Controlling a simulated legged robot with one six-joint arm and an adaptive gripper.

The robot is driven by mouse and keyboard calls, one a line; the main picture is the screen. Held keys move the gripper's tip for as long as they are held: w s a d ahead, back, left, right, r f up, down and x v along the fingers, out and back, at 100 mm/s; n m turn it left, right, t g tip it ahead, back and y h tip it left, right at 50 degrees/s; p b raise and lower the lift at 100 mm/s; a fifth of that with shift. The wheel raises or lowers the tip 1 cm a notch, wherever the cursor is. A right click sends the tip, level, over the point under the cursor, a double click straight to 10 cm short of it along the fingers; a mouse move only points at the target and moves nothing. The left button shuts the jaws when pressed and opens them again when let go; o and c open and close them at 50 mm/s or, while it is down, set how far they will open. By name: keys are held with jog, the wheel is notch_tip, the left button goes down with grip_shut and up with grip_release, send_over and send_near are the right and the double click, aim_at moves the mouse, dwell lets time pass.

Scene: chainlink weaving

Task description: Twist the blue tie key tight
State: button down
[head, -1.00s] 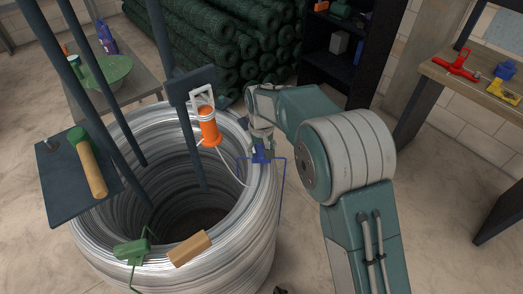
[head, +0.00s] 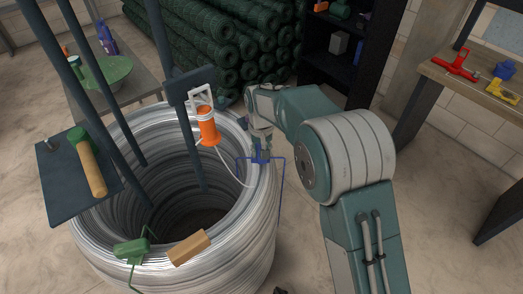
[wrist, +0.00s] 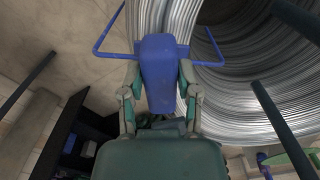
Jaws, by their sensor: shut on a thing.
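The blue tie key (head: 259,160) sits at the right rim of the big wire coil (head: 262,200), a blue block with thin bent blue arms to both sides. In the wrist view the key's block (wrist: 160,70) stands between my two fingers, with an arm reaching out on each side. My gripper (head: 262,152) is above the key in the head view, and it is shut on the block in the wrist view (wrist: 159,85). The underside of the key is hidden.
An orange-handled tool (head: 208,128) with a white cord hangs near the coil's rim by a dark post. A green tool (head: 132,250) and a wooden block (head: 189,248) lie on the front rim. A dark plate (head: 70,180) holds a wooden-handled tool at left.

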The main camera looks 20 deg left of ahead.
jog(key=m, duration=0.6)
jog(key=shift+s+a+f, duration=0.15)
jog(key=shift+a+f, duration=0.05)
jog(key=shift+a, duration=0.15)
jog(key=m, duration=0.5)
jog(key=shift+a, duration=0.25)
jog(key=shift+m, duration=0.3)
jog(key=shift+c, duration=2.4)
grip_release()
jog(key=shift+o, duration=0.8)
jog(key=shift+a, duration=0.15)
jog(key=shift+r, duration=0.15)
